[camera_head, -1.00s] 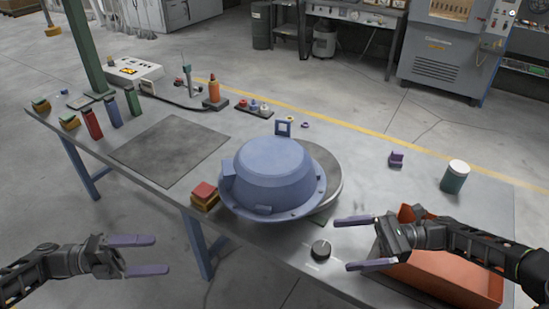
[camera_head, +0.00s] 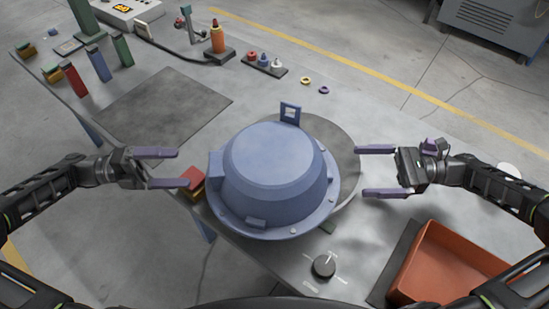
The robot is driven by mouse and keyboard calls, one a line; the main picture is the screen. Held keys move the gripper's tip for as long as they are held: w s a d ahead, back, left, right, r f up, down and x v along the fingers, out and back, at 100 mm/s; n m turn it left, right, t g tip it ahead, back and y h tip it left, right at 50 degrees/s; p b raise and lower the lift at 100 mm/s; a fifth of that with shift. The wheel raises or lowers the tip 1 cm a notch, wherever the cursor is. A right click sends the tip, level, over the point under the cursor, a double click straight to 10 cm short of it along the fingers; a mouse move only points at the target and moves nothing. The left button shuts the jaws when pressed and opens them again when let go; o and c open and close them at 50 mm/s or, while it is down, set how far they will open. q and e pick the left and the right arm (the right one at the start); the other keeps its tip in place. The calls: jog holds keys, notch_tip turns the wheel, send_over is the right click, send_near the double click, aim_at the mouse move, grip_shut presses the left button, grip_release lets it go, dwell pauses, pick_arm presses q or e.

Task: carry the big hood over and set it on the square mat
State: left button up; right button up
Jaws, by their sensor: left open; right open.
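The big hood (camera_head: 272,172) is a blue dome with a wide flange and a square-holed tab at its back edge. It sits on a round grey plate (camera_head: 346,165) near the middle of the table. The square mat (camera_head: 166,116) is dark grey, flat and bare, left of and behind the hood. My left gripper (camera_head: 177,169) is open and empty, just left of the hood, its lower finger by the red and yellow blocks. My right gripper (camera_head: 377,171) is open and empty, right of the hood, with a gap to the flange.
Red and yellow blocks (camera_head: 193,183) stand against the hood's left side. A black knob (camera_head: 323,265) is in front, an orange tray (camera_head: 448,265) at front right. Coloured blocks (camera_head: 99,64), an orange bottle (camera_head: 217,38) and small parts line the back and left.

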aim_at(207, 176)
pick_arm(q)
jog(key=shift+s, duration=0.15)
pick_arm(e)
jog(key=shift+s, duration=0.15)
jog(key=shift+a, duration=1.35)
pick_arm(q)
jog(key=shift+d, duration=3.9)
pick_arm(e)
jog(key=shift+a, duration=2.55)
pick_arm(q)
jog(key=shift+c, duration=0.6)
pick_arm(e)
jog(key=shift+c, duration=0.6)
